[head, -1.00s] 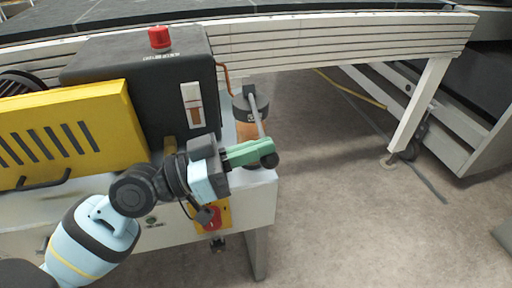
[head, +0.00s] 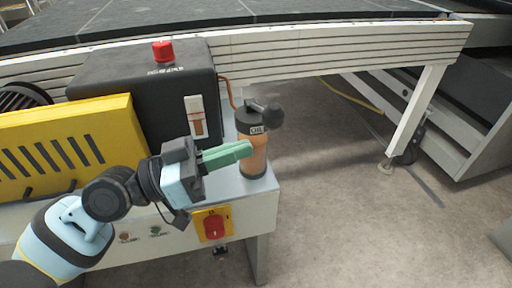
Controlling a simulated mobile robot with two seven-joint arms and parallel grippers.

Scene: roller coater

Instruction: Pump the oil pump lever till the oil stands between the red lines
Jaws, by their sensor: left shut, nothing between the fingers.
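The oil pump (head: 255,163) is an amber cylinder with a dark top marked OIL, standing at the right end of the machine's ledge. Its lever ends in a black knob (head: 271,115) beside the pump's top, and the rod is mostly foreshortened. The oil gauge (head: 196,117) is a white upright plate on the black box, with brownish oil in its window. The red lines are too small to tell apart. My left gripper (head: 248,148), with green fingers, is shut and empty in front of the pump, below the knob and apart from it. My right gripper is not in view.
The black box (head: 140,95) with a red button (head: 163,51) stands left of the pump. A yellow vented cover (head: 65,145) is further left. A red switch (head: 214,227) sits on the front panel below.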

